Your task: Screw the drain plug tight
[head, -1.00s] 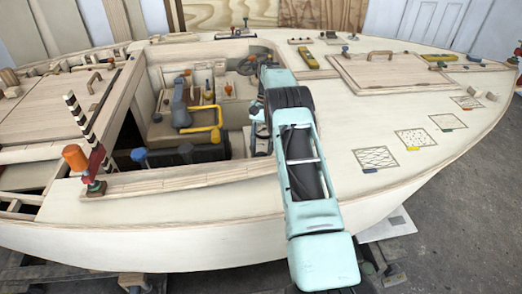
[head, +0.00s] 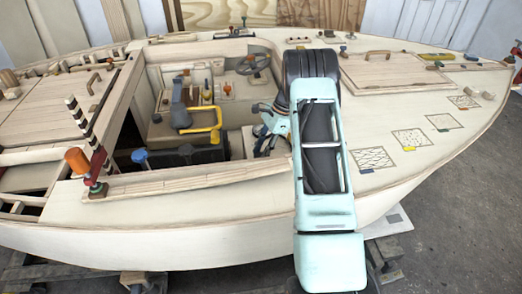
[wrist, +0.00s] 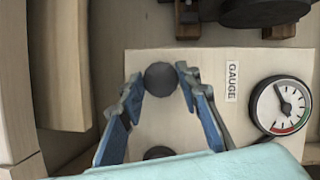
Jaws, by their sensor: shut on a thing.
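My gripper (wrist: 160,80) has its two blue fingers closed on either side of a dark grey round knob (wrist: 161,79) in the wrist view. The knob stands out from a pale panel. No label on it shows, so I cannot tell for sure that it is the drain plug. A second dark round thing (wrist: 158,152) shows lower between the fingers, partly covered by my own arm housing. In the head view my wrist reaches down inside the cockpit, and the fingertips and knob are hidden there.
A dial gauge (wrist: 281,105) with a GAUGE label (wrist: 232,82) sits right of the fingers. A dark round part on wooden blocks (wrist: 262,12) lies above. In the head view, a yellow handle (head: 205,128) and the cockpit's wooden edge (head: 190,180) are left of my arm.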

